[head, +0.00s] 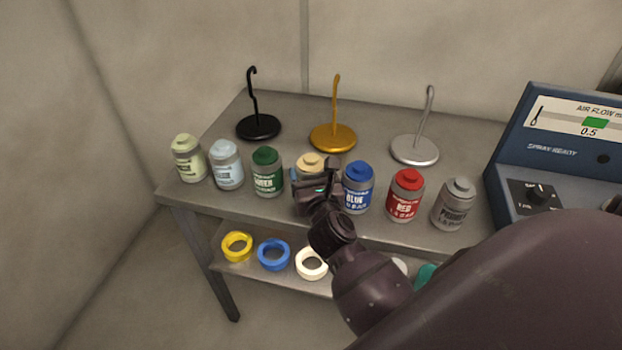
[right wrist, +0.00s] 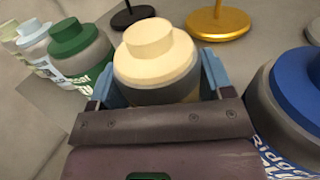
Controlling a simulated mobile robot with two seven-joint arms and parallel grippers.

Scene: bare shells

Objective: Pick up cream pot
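The cream pot (head: 311,162) stands upright in the row of pots on the table, between the green pot and the blue pot. Its cream lid (right wrist: 155,50) is large in the right wrist view. My right gripper (head: 316,190) is at the cream pot from the front and hides most of its body and label. In the right wrist view its blue finger pads (right wrist: 158,82) stand wide apart, one on each side of the pot; I see no clear grip on it. My left gripper is not in view.
The green pot (head: 266,172) and blue pot (head: 357,187) stand close on either side. Other pots line the front edge. Black, gold (head: 333,137) and silver stands are behind. A blue machine (head: 560,140) is at right. Coloured rings (head: 273,255) lie on the lower shelf.

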